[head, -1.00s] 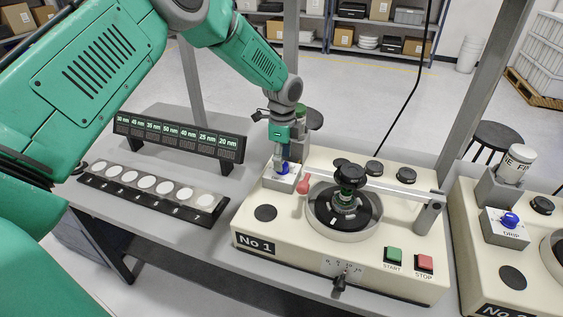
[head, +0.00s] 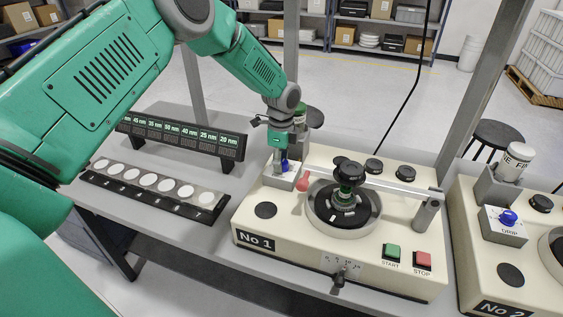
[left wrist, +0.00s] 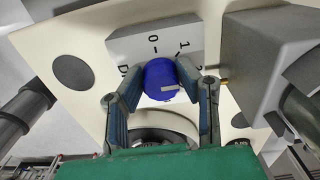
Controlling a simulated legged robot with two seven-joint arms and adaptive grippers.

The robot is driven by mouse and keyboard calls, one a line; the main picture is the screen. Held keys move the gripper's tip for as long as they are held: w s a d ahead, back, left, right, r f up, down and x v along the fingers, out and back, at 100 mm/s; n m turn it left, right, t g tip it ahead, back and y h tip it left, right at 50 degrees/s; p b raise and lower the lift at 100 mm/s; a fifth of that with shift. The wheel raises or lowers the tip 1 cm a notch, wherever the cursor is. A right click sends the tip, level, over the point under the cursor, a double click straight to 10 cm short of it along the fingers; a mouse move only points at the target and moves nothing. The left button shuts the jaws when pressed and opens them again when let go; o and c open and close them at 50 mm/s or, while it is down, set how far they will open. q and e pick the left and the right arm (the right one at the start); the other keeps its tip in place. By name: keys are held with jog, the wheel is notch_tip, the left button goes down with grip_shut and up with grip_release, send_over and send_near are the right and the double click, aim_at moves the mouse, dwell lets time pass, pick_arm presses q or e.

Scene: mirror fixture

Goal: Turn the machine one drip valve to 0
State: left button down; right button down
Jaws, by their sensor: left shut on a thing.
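Machine No 1 (head: 300,235) stands on the bench in the head view. Its drip valve is a blue knob (head: 285,166) on a pale block (head: 280,181) at the machine's back left corner. My left gripper (head: 282,162) comes down on it from above. In the left wrist view the two fingers (left wrist: 160,85) are shut on the blue knob (left wrist: 158,76), one on each side. The block face (left wrist: 150,42) shows the marks 0 and 1, and part of a 2. A pale pointer mark on the knob faces right, away from the 0. My right gripper is not in view.
A red-ended arm (head: 375,182) crosses over the round plate (head: 342,210) close to the valve. Green START (head: 392,252) and red STOP (head: 424,260) buttons are at the front right. A sample strip (head: 150,190) and label rack (head: 185,135) lie left. Machine No 2 (head: 490,270) stands right.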

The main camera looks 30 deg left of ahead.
pick_arm(q)
jog(key=n, duration=0.2)
jog(key=shift+w+d+r+n, duration=0.25)
jog(key=shift+w+r+n, duration=0.05)
jog(key=shift+n, duration=0.1)
jog(key=n, duration=0.5)
jog(key=shift+w+d+r+n, duration=0.1)
jog(key=shift+d+n, duration=0.05)
jog(key=shift+n, duration=0.15)
jog(key=n, duration=0.9)
jog(key=shift+a, duration=0.2)
jog(key=c, duration=1.2)
grip_release()
jog(key=shift+f, duration=0.2)
